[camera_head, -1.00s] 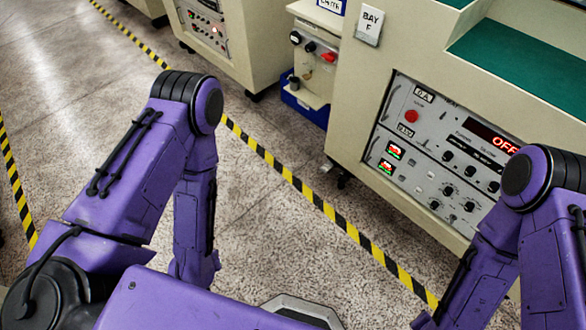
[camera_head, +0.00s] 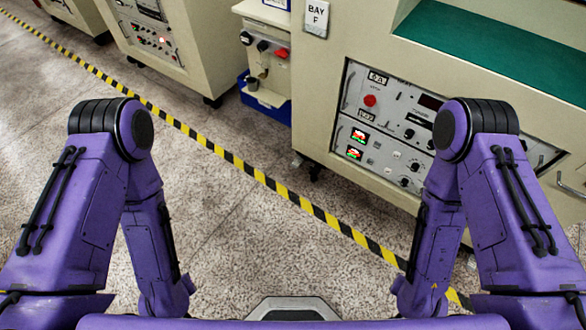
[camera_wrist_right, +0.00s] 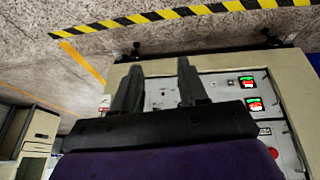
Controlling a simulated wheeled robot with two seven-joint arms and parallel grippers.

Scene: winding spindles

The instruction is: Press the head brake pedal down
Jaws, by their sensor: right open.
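I cannot make out a head brake pedal in either view. My right gripper (camera_wrist_right: 160,65) shows in the right wrist view with its two dark fingers apart and nothing between them. Behind the fingers is the cream cabinet with its grey control panel (camera_wrist_right: 221,90); I cannot tell the distance to it. In the head view this cabinet (camera_head: 315,95) carries a "BAY F" sign and stands ahead, to the right. Both my purple arms hang bent at the sides there, and their grippers do not show. My left gripper is out of view.
A yellow-black floor stripe (camera_head: 259,175) runs diagonally between me and the cabinets. A blue bin (camera_head: 265,103) sits under a small unit with knobs (camera_head: 265,55), left of the cabinet. Another cabinet (camera_head: 200,60) stands farther left. The speckled floor (camera_head: 250,225) before me is clear.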

